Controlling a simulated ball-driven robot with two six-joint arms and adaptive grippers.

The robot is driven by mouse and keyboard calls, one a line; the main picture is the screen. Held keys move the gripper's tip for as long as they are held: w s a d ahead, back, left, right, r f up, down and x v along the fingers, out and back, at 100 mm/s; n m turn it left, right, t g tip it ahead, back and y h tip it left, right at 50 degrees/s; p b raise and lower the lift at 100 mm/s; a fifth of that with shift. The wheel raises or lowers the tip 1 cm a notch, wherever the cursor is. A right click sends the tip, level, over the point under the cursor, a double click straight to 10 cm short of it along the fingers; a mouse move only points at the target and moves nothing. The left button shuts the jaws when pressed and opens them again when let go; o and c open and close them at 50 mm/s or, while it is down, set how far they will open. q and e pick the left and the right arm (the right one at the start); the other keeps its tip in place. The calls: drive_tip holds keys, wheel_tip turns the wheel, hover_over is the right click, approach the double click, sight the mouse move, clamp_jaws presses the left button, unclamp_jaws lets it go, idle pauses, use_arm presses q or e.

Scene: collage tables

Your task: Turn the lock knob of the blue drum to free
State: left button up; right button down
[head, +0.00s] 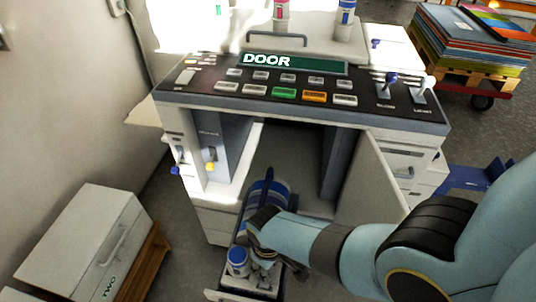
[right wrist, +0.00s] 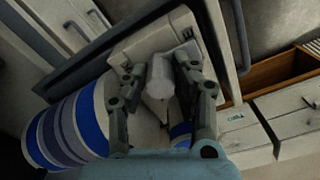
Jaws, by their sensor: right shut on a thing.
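The blue drum (head: 268,190), banded in blue, white and grey, lies in the pulled-out unit under the console. It also shows at the left of the right wrist view (right wrist: 70,130). My right gripper (head: 262,262) reaches down at the drum's near end. In the right wrist view its two fingers (right wrist: 160,78) close on a pale grey-white knob (right wrist: 160,72), which looks like the lock knob. The fingers hide part of the knob, and I cannot read its setting. My left gripper is not in view.
A small blue-and-white canister (head: 237,262) stands beside the right gripper. The console (head: 290,85) shows DOOR on its display, and its open white door (head: 378,172) is close to my right arm. A white box marked TWO (head: 85,245) stands at the left.

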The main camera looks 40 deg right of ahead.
idle(0.5)
drive_tip(key=c, duration=1)
unclamp_jaws()
drive_tip(key=shift+c, duration=0.2)
wheel_tip(320, 180, up, 12)
